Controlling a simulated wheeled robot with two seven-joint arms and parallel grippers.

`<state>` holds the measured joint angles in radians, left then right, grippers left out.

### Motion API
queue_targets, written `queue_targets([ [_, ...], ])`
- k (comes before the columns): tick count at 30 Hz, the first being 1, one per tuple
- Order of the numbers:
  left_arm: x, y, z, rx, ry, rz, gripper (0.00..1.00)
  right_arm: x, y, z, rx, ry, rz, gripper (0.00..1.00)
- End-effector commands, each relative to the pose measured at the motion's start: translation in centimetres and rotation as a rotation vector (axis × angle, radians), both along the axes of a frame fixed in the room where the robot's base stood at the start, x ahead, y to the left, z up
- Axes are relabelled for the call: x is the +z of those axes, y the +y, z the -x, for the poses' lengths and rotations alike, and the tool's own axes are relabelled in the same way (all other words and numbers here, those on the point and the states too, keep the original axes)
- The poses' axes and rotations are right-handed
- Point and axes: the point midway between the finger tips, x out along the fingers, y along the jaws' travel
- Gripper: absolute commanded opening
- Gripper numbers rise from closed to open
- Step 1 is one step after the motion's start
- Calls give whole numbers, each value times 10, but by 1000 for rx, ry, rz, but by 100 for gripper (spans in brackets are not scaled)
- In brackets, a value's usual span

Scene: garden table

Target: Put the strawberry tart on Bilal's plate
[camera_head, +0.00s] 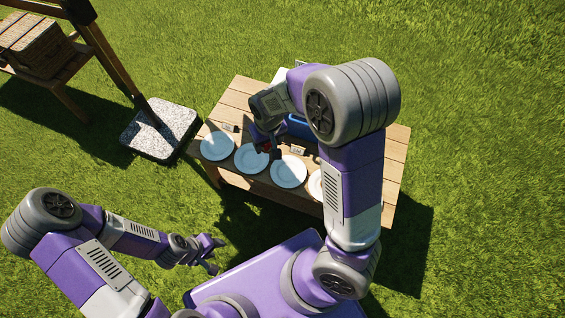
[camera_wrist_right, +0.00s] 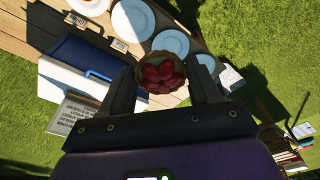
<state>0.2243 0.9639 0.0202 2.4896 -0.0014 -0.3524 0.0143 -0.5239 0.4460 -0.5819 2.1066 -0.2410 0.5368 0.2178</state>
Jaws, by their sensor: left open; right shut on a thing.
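The strawberry tart (camera_wrist_right: 161,75), a round pastry topped with red berries, is between the fingers of my right gripper (camera_wrist_right: 163,85) in the right wrist view. My right gripper (camera_head: 266,146) is shut on it above the table, near the second plate from the left (camera_head: 251,159). In the head view only a bit of red shows there. Other white plates lie in the row: the leftmost (camera_head: 217,146), the third (camera_head: 289,172), and one partly hidden by my arm (camera_head: 315,184). I cannot read which is Bilal's. My left gripper (camera_head: 214,255) is open and empty, off the table.
Small name cards stand behind the plates, one (camera_wrist_right: 120,46) clear in the wrist view but too small to read. A wicker basket (camera_head: 33,42) sits far left on a bench. Grass surrounds the wooden table (camera_head: 395,150).

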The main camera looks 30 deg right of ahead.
Motion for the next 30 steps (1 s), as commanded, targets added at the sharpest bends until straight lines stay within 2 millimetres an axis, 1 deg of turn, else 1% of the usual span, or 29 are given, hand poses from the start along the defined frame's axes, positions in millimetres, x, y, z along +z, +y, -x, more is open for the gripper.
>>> queue_targets([
  [1,-21,0,1,0,2,0,43,-34,-10,-8,-23,6,7,27],
  [2,-30,0,1,0,3,1,43,-50,-16,-14,-35,6,10,27],
  [3,-41,0,1,0,3,0,43,-72,-24,-22,-52,6,13,27],
  [5,-58,0,2,0,3,0,43,-107,-37,-33,-76,7,15,27],
  [6,-68,0,2,0,3,0,43,-130,-46,-39,-93,8,13,27],
  [8,-83,0,2,0,3,0,43,-165,-59,-48,-117,6,13,27],
  [9,-92,0,2,0,3,0,43,-186,-67,-52,-131,7,11,27],
  [12,-110,0,2,0,3,0,43,-232,-85,-59,-165,8,5,27],
  [15,-121,0,2,0,2,0,43,-266,-97,-62,-190,6,-2,27],
  [16,-124,0,2,0,2,0,43,-273,-100,-63,-197,6,-4,27],
  [18,-128,0,1,0,2,0,43,-286,-106,-64,-207,4,-6,27],
  [21,-131,0,1,0,2,0,43,-297,-110,-64,-215,4,-9,27],
  [26,-139,0,1,0,2,0,43,-319,-110,-64,-215,5,-11,27],
  [30,-150,0,1,0,2,0,43,-347,-110,-63,-217,6,-10,27],
])
